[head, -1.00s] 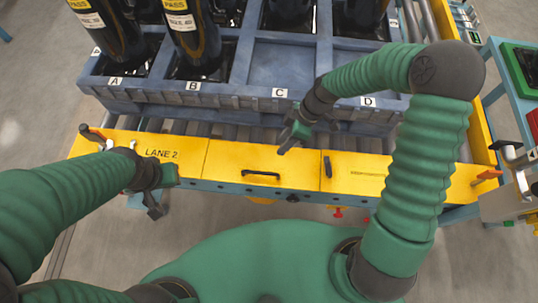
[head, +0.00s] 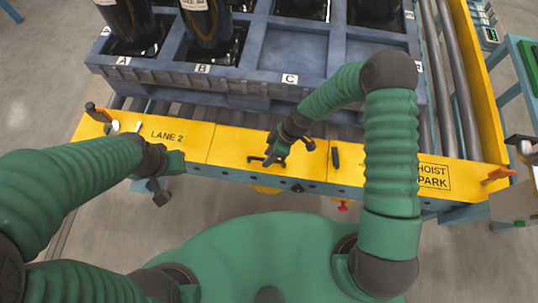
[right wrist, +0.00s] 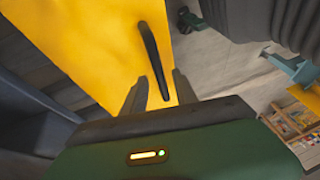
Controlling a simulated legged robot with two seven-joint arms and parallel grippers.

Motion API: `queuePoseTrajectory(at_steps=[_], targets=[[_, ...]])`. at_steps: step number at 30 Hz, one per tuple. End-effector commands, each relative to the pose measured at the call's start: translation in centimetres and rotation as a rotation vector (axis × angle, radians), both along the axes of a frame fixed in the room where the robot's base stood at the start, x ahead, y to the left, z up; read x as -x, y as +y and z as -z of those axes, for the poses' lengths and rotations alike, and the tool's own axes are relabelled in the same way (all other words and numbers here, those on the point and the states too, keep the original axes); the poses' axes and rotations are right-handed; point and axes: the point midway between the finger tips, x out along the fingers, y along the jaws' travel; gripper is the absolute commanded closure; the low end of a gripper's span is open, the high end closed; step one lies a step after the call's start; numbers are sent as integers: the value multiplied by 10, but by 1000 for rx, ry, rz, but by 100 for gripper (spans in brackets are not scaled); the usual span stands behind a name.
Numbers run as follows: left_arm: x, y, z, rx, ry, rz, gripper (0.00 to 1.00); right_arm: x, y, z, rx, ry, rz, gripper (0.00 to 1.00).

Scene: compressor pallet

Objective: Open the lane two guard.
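The yellow guard (head: 228,146) runs along the front of the roller conveyor, flat and in place, with "LANE 2" printed on its left section. Its middle section carries a black bar handle (head: 256,159), which also shows in the right wrist view (right wrist: 153,60). My right gripper (head: 272,158) is at this handle and partly hides it. In the right wrist view its two fingers (right wrist: 158,88) are apart, with the handle's near end between them; I see no grip on it. My left gripper (head: 166,178) hangs at the guard's front edge below the label; its opening is unclear.
A blue crate (head: 190,84) with lettered bays stands behind the guard, holding dark cylinders (head: 205,35) on the left. A black latch (head: 335,158) sits right of the handle. Orange levers stand at the left (head: 97,112) and right (head: 497,175) ends. "HOIST PARK" is marked at right.

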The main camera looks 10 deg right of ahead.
Motion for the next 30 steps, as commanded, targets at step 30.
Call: queuePoseTrajectory(at_steps=[30], targets=[[0,0,0,0,0,0,100,-1,-1,-1,1,-1,2,100]])
